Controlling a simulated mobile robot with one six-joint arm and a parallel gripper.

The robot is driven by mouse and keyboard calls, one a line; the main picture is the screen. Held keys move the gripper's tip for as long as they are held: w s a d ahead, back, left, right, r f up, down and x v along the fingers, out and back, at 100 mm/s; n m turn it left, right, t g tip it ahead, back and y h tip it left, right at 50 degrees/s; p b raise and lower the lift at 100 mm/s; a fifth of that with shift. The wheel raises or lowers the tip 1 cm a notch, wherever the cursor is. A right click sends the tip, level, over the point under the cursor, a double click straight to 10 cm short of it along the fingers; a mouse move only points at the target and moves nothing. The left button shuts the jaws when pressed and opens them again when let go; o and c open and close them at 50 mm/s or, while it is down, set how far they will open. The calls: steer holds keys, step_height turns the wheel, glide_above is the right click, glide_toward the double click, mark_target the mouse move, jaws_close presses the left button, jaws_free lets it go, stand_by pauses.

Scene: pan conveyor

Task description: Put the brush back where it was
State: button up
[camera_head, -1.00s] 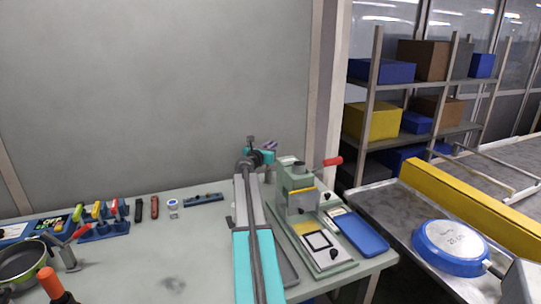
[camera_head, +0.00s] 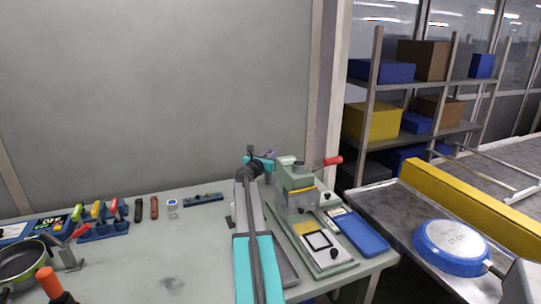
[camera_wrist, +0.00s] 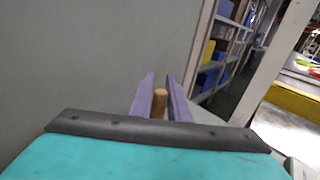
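My gripper (camera_wrist: 160,98) shows two purple fingers in the wrist view. A short round wooden piece, which looks like the brush's handle (camera_wrist: 160,103), sits between them with the fingers against its sides. The rest of the brush is hidden. In the head view my gripper (camera_head: 268,154) is small and partly hidden by my arm, above the back of the bench, left of the green press. I cannot make out the brush there.
The green press (camera_head: 298,184) with a red-handled lever stands right of my arm, beside a blue tray (camera_head: 362,235). Tools and a pan (camera_head: 22,262) lie at the left. A blue pan (camera_head: 450,262) rests on the conveyor. The bench (camera_head: 150,245) left of my arm is mostly clear.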

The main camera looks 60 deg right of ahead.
steer(key=shift+o, duration=1.4)
steer(key=s+a, duration=0.1)
steer(key=a, duration=1.1)
steer(key=shift+s+r+b, duration=0.3)
steer(key=shift+s+r, duration=0.1)
steer(key=shift+r, duration=0.05)
steer(key=shift+d+r, duration=0.1)
